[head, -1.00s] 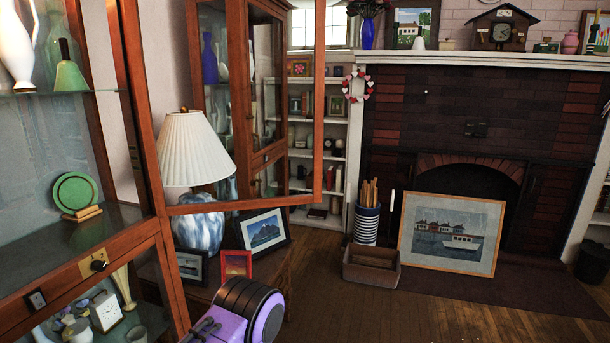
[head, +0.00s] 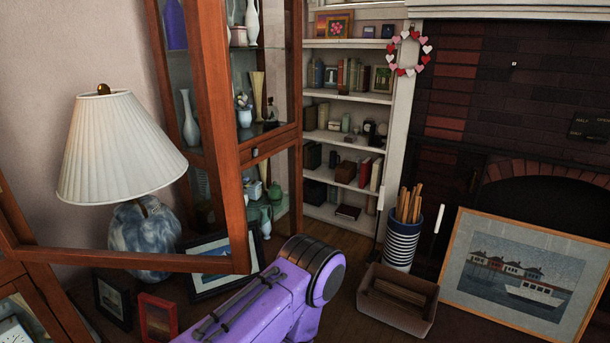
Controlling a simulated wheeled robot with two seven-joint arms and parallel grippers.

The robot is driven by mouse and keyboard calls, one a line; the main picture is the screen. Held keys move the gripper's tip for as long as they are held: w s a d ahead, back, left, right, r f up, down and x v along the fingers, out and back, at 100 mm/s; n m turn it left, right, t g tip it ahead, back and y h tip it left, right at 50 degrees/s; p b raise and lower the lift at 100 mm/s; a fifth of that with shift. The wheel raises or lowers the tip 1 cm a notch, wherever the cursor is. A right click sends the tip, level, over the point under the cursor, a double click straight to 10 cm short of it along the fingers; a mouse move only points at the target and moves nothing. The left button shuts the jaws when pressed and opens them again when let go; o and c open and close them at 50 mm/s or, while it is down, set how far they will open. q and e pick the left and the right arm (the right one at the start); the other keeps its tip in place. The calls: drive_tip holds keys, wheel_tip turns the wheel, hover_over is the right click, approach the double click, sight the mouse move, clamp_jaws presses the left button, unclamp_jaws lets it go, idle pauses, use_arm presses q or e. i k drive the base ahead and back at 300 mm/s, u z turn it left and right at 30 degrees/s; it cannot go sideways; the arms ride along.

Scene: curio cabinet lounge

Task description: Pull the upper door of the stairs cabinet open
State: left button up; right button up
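The near wooden cabinet (head: 55,312) is only partly in view at the left edge; the frames do not label it as the stairs cabinet. Its upper glass door stands open, swung out across the view. The door's bottom rail (head: 130,261) runs in front of the lamp, and its free upright (head: 216,130) stands in front of a second glass cabinet. A purple link of my arm with a black ringed joint reaches up from the bottom, just below the door's lower free corner. Neither gripper shows.
A lamp (head: 120,150) and framed pictures (head: 157,318) stand behind the door. The second cabinet (head: 297,120) stands beyond. A striped canister (head: 401,244), a brown box (head: 397,300) and a boat picture (head: 520,275) are on the right. Little free floor shows.

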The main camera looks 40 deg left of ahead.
sight(212, 13)
drive_tip(key=i, duration=2.65)
drive_tip(key=u, duration=3.45)
